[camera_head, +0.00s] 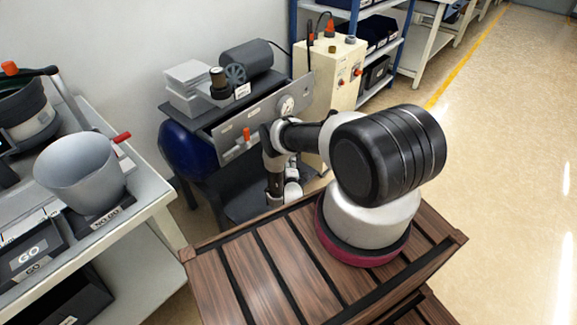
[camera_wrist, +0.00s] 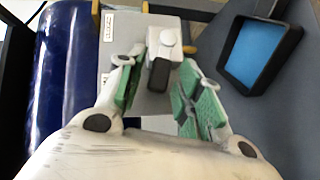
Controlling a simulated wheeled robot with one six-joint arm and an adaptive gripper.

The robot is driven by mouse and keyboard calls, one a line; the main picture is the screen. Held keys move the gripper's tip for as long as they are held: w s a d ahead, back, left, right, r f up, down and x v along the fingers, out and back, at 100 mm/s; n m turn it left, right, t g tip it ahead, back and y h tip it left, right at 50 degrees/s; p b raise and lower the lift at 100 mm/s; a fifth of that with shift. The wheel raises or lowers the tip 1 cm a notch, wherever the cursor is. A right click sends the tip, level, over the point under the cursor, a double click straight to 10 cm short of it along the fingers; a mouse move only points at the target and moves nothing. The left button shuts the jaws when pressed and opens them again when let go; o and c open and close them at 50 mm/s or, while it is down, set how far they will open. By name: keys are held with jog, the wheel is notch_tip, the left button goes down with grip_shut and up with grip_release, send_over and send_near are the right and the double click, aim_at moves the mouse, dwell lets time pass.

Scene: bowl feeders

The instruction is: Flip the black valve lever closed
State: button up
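The black valve lever (camera_wrist: 160,76) shows in the wrist view, hanging from a pale round valve hub (camera_wrist: 168,38) on a grey panel (camera_wrist: 136,22). It points toward the bottom of the picture. My gripper (camera_wrist: 156,70) has its two green-padded fingers apart, one on each side of the lever. A gap shows on the left; the right finger is closer, and I cannot tell whether it touches. In the head view my arm reaches toward the front of the gauge panel (camera_head: 262,118); the black lever and my fingertips cannot be made out there.
A blue tank (camera_head: 187,150) stands left of the panel and fills the left of the wrist view (camera_wrist: 52,80). An orange handle (camera_head: 247,134) sits on the panel. A black-rimmed blue tray (camera_wrist: 262,52) lies right. A bench with a grey bowl (camera_head: 82,178) stands left; open floor lies right.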

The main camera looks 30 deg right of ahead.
grip_shut()
jog(key=shift+r, duration=0.1)
jog(key=w+d+r+m+g+y, duration=0.2)
jog(key=d+r+m+g+y, duration=0.2)
jog(key=y, duration=0.5)
jog(key=shift+d+r+m+g, duration=0.15)
jog(key=shift+d+m+g, duration=0.75)
jog(key=shift+m, duration=0.6)
jog(key=shift+a+y, duration=0.1)
jog(key=shift+y, duration=0.2)
jog(key=shift+o, duration=1.7)
grip_release()
